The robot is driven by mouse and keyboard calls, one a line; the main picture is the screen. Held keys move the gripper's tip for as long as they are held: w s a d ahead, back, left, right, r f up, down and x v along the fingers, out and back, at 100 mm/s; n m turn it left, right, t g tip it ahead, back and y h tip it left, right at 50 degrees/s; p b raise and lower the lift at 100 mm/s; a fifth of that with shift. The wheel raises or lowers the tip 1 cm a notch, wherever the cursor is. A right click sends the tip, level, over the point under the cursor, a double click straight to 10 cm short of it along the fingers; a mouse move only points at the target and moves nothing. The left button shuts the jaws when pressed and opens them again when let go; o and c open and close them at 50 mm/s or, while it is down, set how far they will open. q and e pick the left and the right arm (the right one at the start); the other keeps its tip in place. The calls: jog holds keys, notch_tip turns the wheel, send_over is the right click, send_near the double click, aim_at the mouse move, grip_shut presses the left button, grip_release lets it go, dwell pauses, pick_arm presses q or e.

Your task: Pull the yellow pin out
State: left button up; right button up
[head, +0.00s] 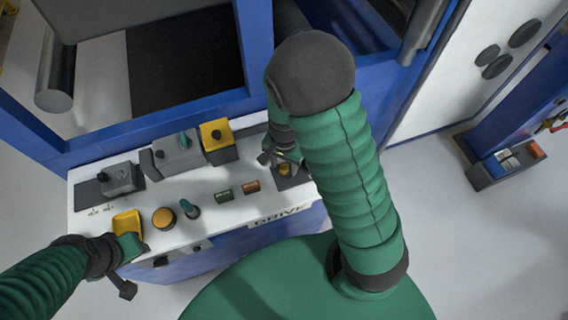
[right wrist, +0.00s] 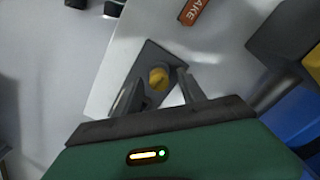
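The yellow pin (head: 285,170) sits on a dark square plate at the right end of the white control panel, partly covered by my right arm in the head view. In the right wrist view the pin's round yellow head (right wrist: 158,77) shows from above on its dark plate (right wrist: 178,58). My right gripper (right wrist: 160,86) is open, with one finger on each side of the pin head and gaps visible. In the head view the right gripper (head: 274,157) is small and partly hidden. My left gripper (head: 128,268) is beside the panel's front left corner; its finger opening is unclear.
Blue machine frame rises behind; grey floor lies right.

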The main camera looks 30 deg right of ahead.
aim_at(284, 166)
pick_arm(q)
jog(key=p+v, duration=0.3)
jog(key=shift+w+r+p, duration=0.3)
jog(key=shift+w, duration=0.05)
pick_arm(e)
notch_tip(284, 166, up, 17)
jog(key=shift+f, duration=0.15)
pick_arm(q)
jog(key=shift+r, duration=0.1)
